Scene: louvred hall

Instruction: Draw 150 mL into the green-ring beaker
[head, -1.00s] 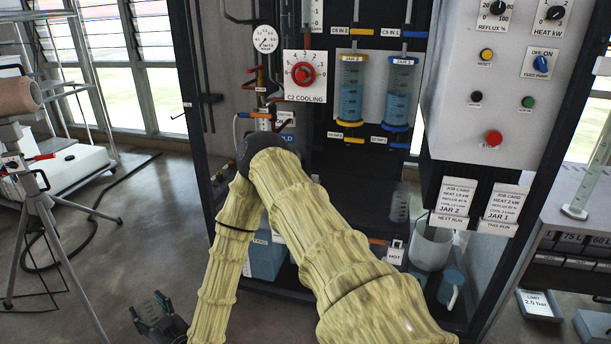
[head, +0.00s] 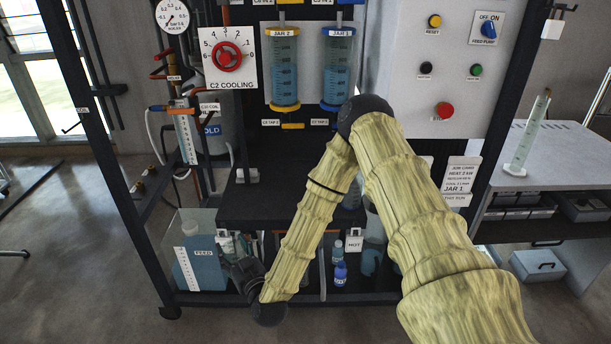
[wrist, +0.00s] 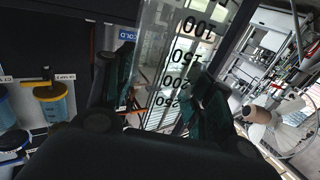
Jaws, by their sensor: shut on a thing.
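My gripper (wrist: 160,90) is shut on a clear beaker (wrist: 168,50) with black marks from 100 to 250; the figures appear upside-down or strongly tilted. No green ring can be made out on it. In the head view my gripper (head: 236,262) is low, in front of the rack by the feed tank, partly hidden by my arm. Jar 2 (head: 284,70), with yellow caps, and jar 1 (head: 336,70), with blue caps, hang on the rack and hold blue liquid. Below them are an orange tap handle (head: 293,126) and a blue one (head: 330,107).
The feed tank (head: 204,270) stands at the rack's lower left. Small bottles (head: 340,274) stand on the lower shelf. A red cooling dial (head: 228,56) is at upper left. A tall cylinder (head: 524,142) stands on the right bench. Floor to the left is mostly clear.

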